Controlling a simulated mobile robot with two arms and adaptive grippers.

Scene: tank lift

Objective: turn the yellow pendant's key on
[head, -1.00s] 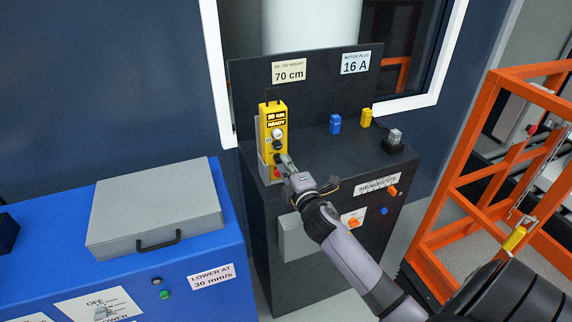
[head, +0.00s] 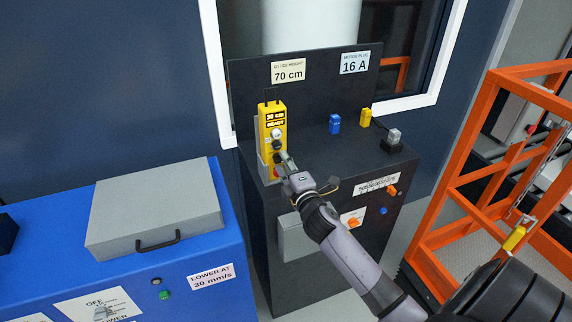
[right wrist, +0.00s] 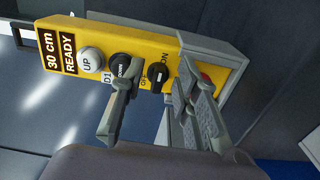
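The yellow pendant (head: 272,118) stands upright in a grey holder at the left of the dark cabinet's top, its display reading 30 cm READY. In the right wrist view the pendant (right wrist: 135,45) shows a white UP button, a black down button, a black key switch (right wrist: 157,76) and a partly hidden red button. My right gripper (head: 282,158) is at the pendant's lower front. In the wrist view its open fingers (right wrist: 155,88) lie on either side of the key, with no clear contact. My left gripper is not in view.
The dark cabinet (head: 310,165) carries a blue block (head: 335,124), a yellow block (head: 366,118) and a grey plug (head: 394,136). A blue bench (head: 205,250) with a grey case (head: 155,207) is at left. An orange frame (head: 470,150) stands at right.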

